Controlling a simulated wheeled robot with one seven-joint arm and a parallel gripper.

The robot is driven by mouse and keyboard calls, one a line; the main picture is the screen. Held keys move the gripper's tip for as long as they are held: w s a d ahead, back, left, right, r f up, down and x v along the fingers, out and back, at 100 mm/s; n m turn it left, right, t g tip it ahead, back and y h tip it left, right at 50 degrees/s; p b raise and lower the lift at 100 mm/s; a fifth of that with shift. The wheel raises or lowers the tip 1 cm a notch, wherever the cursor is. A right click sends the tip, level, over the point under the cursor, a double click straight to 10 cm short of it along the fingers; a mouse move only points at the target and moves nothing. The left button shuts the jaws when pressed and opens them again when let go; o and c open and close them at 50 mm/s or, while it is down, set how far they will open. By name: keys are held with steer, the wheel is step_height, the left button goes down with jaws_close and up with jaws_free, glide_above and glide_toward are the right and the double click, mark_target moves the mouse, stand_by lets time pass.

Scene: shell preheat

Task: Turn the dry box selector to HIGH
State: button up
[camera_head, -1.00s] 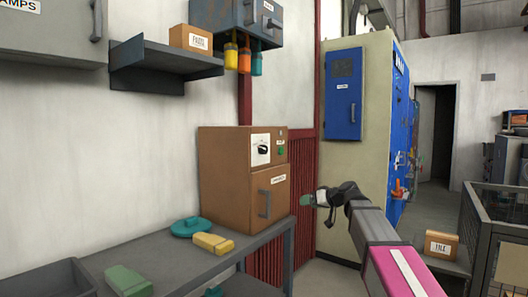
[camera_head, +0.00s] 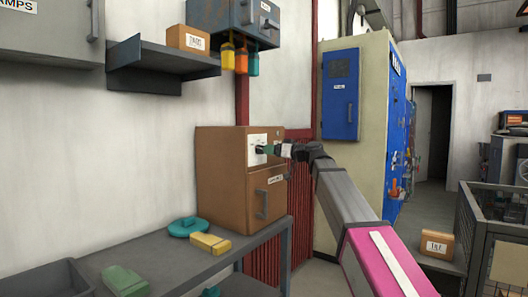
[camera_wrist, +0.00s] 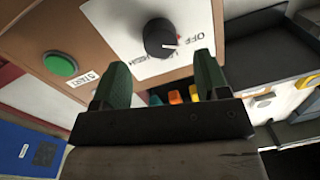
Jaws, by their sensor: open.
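The dry box (camera_head: 225,178) is a brown cabinet at the end of the grey bench. Its black selector knob (camera_wrist: 160,38) sits on a white plate in the wrist view, with OFF and HIGH lettering beside it and a red pointer mark near OFF. My gripper (camera_wrist: 155,80) is open, with its two green fingertips spread below the knob in that view, apart from it and empty. In the head view my gripper (camera_head: 272,149) is in front of the white selector plate (camera_head: 254,150) and hides part of it.
A green START button (camera_wrist: 60,64) is left of the plate in the wrist view. The dry box door handle (camera_head: 262,204) is below. A shelf (camera_head: 160,62) and hanging coloured tags (camera_head: 241,60) are above. Yellow and teal items lie on the bench (camera_head: 160,262).

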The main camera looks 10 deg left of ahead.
mark_target(260, 150)
steer(key=shift+x, duration=2.25)
steer(key=c, duration=0.9)
